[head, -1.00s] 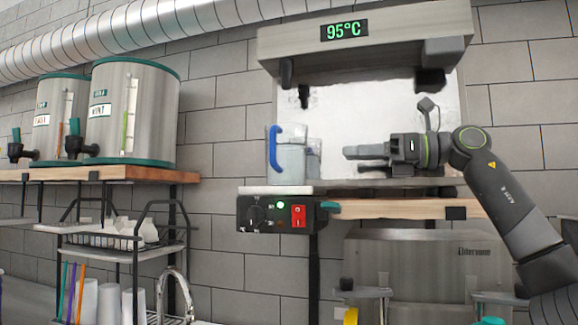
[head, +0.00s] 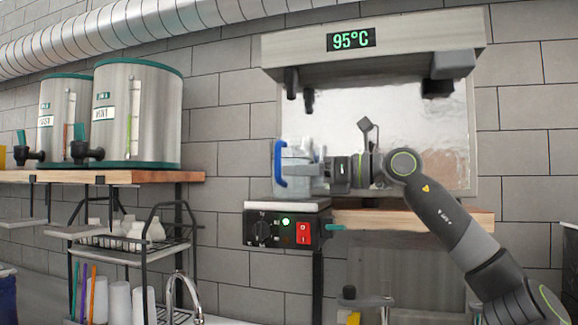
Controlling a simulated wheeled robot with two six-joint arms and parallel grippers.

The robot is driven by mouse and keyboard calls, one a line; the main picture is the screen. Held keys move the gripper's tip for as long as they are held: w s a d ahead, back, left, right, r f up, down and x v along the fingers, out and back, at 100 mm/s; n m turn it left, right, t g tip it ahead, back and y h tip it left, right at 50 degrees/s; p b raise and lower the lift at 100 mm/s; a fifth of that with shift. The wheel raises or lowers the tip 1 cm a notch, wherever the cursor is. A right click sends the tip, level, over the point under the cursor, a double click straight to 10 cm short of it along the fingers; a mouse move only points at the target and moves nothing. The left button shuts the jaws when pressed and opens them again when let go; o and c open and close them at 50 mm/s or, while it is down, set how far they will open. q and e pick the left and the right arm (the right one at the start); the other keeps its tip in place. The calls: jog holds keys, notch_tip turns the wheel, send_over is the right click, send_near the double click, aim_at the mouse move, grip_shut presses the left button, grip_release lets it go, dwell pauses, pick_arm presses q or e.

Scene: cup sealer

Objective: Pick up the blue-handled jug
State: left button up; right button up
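The blue-handled jug (head: 296,183) stands on the white plate of the control unit under the dispenser. It is clear, with its blue handle (head: 279,164) on the left side. My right gripper (head: 300,172) reaches in from the right, and its fingers are at the jug, overlapping it in the picture. Whether the fingers touch or close on the jug is not clear. My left gripper is out of view.
The dispenser (head: 376,52) with the 95°C display hangs above the jug. Below it is a control box with a red switch (head: 303,233). A wooden shelf (head: 420,221) runs to the right. Drink urns (head: 137,115) and a cup rack (head: 130,246) stand at the left.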

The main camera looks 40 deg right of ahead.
aim_at(278, 173)
jog(key=p+x, duration=0.4)
jog(key=x, duration=0.1)
jog(key=shift+w+d, duration=0.1)
jog(key=shift+d, duration=0.05)
jog(key=shift+c, duration=0.3)
grip_shut()
dwell(1.1)
